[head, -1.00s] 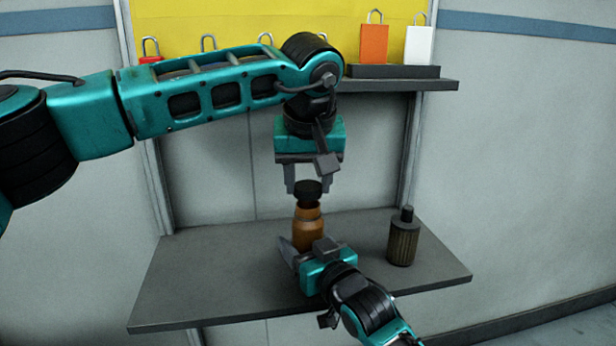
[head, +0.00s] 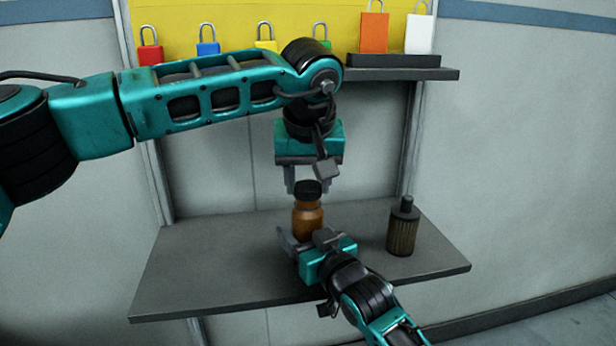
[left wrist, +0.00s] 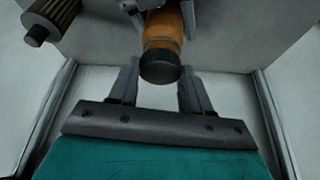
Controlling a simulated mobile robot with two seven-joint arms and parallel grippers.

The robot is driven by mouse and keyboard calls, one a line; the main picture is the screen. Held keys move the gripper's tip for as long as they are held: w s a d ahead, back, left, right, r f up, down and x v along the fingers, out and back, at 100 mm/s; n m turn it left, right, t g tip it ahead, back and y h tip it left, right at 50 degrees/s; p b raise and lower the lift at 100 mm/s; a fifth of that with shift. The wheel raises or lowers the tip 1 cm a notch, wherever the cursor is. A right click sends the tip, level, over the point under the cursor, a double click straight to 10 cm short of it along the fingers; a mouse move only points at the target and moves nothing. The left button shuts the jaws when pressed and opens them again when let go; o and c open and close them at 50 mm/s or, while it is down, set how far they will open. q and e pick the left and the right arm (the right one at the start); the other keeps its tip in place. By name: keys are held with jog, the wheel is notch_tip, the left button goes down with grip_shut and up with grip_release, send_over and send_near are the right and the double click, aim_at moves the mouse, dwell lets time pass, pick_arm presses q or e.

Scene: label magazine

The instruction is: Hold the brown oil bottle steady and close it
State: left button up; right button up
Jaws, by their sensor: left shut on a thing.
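The brown oil bottle (head: 308,222) stands upright on the grey shelf board (head: 200,270). Its black cap (head: 307,190) sits at the top of the neck; whether it is fully seated I cannot tell. The bottle (left wrist: 162,27) and cap (left wrist: 160,67) also show in the left wrist view. My left gripper (head: 307,186) hangs from above, its two fingers shut on the cap, one on each side. My right gripper (head: 305,243) comes from the front right, with its fingers around the bottle's lower body, which they partly hide; it looks shut on the bottle.
A ribbed brown cylinder with a black top (head: 403,230) stands to the right on the board. An upper shelf (head: 410,74) and a yellow panel (head: 220,12) with several coloured padlocks are behind my left arm. The left part of the board is clear.

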pick_arm(q)
jog(key=shift+f, duration=0.45)
pick_arm(e)
grip_shut()
pick_arm(q)
jog(key=m, duration=0.1)
jog(key=m+h, duration=0.1)
jog(key=m, duration=0.2)
jog(key=shift+a+m+g+h, duration=0.3)
jog(key=shift+m+h, duration=0.1)
jog(key=m+h, duration=0.1)
jog(key=m, duration=0.4)
jog(key=shift+w+a+g+h, duration=0.1)
jog(key=shift+w+g+h, duration=0.05)
jog(key=shift+g+h, duration=0.25)
jog(key=o, duration=1)
